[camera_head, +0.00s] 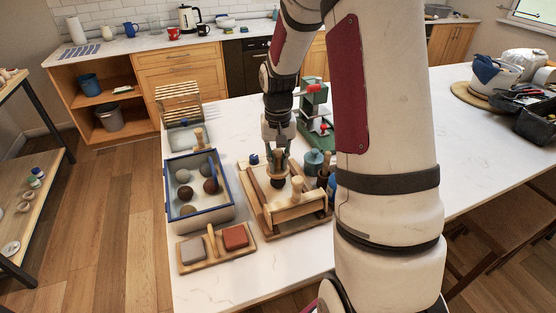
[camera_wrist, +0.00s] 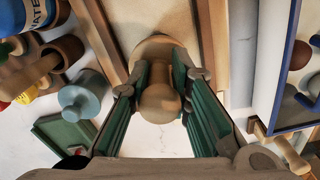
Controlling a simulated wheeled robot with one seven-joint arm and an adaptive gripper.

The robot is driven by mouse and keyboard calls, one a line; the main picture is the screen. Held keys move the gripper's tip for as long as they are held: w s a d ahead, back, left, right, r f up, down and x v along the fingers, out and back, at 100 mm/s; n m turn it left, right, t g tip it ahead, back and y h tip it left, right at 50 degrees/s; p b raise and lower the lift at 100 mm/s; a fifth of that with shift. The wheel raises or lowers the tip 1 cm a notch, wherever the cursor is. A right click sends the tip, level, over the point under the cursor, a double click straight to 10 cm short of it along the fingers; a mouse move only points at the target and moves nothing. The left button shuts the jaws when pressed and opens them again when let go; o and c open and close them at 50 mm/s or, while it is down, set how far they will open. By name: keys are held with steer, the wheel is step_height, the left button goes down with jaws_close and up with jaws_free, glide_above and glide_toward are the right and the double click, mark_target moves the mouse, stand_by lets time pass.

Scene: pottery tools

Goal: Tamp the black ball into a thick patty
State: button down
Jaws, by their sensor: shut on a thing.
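My gripper (camera_head: 277,150) is shut on a wooden tamper (camera_head: 277,171), gripping it by its knobbed handle. The tamper is upright over the wooden board frame (camera_head: 257,212). The black ball (camera_head: 278,184) shows as a dark shape just under the tamper on the board; whether they touch is not clear. In the wrist view, the tamper's handle (camera_wrist: 158,102) sits between the green finger pads. Its round base hides the ball there.
A blue-rimmed bin (camera_head: 232,203) with several balls stands left of the frame. A tray with two clay blocks (camera_head: 236,237) lies in front. A green press (camera_head: 314,103), a teal jar (camera_head: 313,160) and cups crowd the right side. A wooden rack (camera_head: 180,97) stands behind.

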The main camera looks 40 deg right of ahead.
mark_target(278, 151)
steer(key=shift+f, duration=0.95)
stand_by(0.4)
steer(key=shift+r, duration=0.9)
steer(key=shift+f, duration=1.1)
steer(key=shift+r, duration=0.1)
steer(key=shift+r, duration=0.85)
steer(key=shift+r+p, duration=1.15)
steer(key=shift+r, duration=1.4)
